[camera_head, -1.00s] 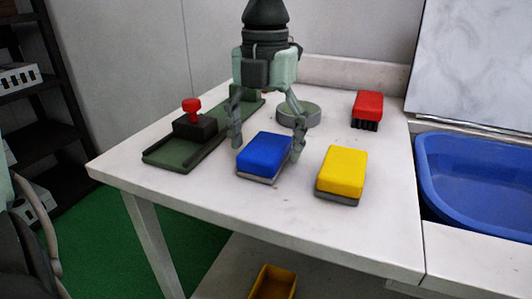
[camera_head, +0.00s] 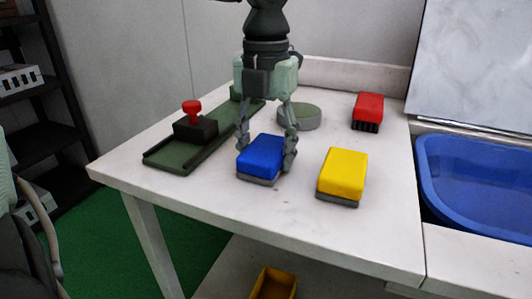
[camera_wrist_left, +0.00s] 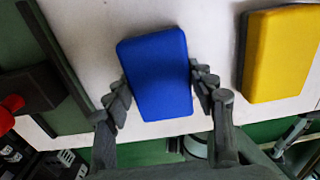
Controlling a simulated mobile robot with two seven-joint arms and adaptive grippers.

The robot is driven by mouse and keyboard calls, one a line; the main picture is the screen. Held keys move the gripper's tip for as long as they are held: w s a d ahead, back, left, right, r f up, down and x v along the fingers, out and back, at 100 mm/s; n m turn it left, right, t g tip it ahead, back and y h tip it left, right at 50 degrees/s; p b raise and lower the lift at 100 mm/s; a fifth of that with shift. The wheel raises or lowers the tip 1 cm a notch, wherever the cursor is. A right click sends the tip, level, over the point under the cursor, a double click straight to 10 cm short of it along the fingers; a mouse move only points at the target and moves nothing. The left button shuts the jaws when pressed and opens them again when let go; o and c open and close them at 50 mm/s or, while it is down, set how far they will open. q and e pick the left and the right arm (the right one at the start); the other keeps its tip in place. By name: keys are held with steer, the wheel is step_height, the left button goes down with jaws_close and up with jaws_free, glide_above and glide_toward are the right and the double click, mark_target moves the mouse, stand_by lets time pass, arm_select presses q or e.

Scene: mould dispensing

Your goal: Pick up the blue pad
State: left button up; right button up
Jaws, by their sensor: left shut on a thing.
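The blue pad (camera_head: 261,156) has a grey underside and lies on the white table (camera_head: 225,200). It also shows in the left wrist view (camera_wrist_left: 158,75), between the fingers. My left gripper (camera_head: 266,160) points down over the pad, with one finger at each side of it. In the left wrist view the fingertips (camera_wrist_left: 160,90) press against the pad's left and right sides. The gripper is shut on the pad, which appears to rest on the table. My right gripper is not in view.
A yellow pad (camera_head: 342,172) lies to the right of the blue one. A green base with a red-knobbed block (camera_head: 193,122) stands left. A blue basin (camera_head: 475,180) is at right.

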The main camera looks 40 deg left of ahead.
arm_select(q)
steer(key=shift+r, duration=0.1)
step_height(320, 180, up, 13)
step_height(320, 180, up, 15)
steer(key=p, duration=0.3)
glide_above(266, 147)
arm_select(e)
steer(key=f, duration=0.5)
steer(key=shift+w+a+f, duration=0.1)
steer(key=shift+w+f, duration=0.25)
arm_select(q)
steer(key=o, duration=0.5)
steer(key=c, duration=0.3)
steer(key=shift+c, duration=0.2)
